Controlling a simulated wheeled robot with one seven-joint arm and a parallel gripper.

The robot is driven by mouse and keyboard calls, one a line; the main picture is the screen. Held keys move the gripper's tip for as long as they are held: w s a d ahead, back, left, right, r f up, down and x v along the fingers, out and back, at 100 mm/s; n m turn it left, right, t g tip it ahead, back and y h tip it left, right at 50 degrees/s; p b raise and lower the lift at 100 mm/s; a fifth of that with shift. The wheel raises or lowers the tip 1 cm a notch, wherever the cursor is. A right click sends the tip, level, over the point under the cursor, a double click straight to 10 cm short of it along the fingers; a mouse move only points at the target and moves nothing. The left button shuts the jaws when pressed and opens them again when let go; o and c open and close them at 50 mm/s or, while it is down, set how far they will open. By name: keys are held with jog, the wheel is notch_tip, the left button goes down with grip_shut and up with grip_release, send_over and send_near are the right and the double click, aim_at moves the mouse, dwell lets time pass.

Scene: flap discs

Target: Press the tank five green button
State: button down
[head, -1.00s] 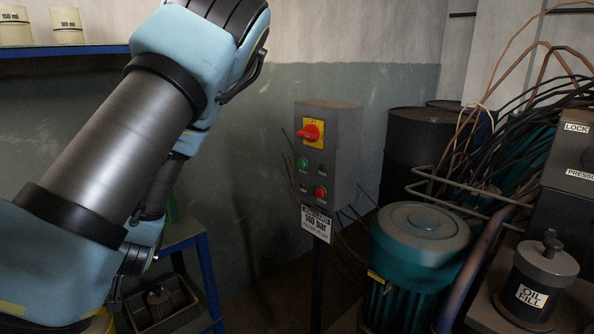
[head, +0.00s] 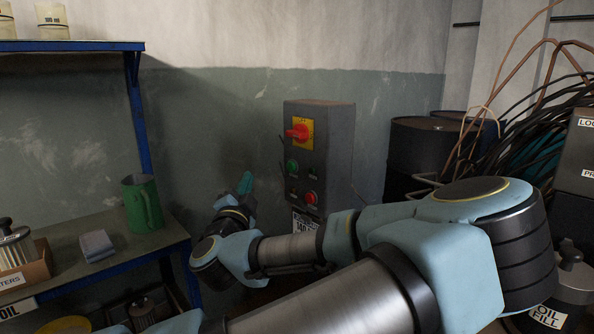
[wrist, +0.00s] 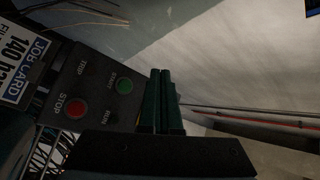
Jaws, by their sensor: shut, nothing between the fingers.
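A grey control box (head: 340,150) stands at centre in the head view, with a red rotary switch on a yellow plate (head: 299,131). Below are a green button (head: 293,167) and a red button (head: 311,198). In the wrist view the green button (wrist: 124,86), marked START, lies left of my fingers, and the red button (wrist: 77,107) is marked STOP. No tank five label is readable. My gripper (head: 246,180) is left of the box, its teal fingers shut and empty. In the wrist view the fingertips (wrist: 160,73) appear just beside the green button; contact cannot be told.
A job card (wrist: 25,65) hangs below the box. Left is a blue-framed shelf (head: 165,244) with a green jug (head: 142,204) and a grey block (head: 96,246). Dark drums (head: 420,150) and loose cables stand right. My arm crosses the lower foreground.

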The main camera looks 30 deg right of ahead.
aim_at(291, 167)
jog(key=shift+s+d+r, duration=0.1)
jog(key=shift+s+d, duration=0.1)
jog(key=shift+d, duration=0.05)
jog(key=w+d, duration=0.1)
jog(key=d, duration=0.7)
jog(key=shift+w+d, duration=0.3)
jog(key=shift+w, duration=0.1)
dwell(2.0)
jog(key=shift+d, duration=0.4)
jog(key=shift+w+d, duration=0.15)
jog(key=shift+d, duration=0.35)
dwell(0.6)
jog(key=shift+a, duration=0.15)
jog(key=shift+s+a, duration=0.2)
jog(key=shift+a, duration=0.5)
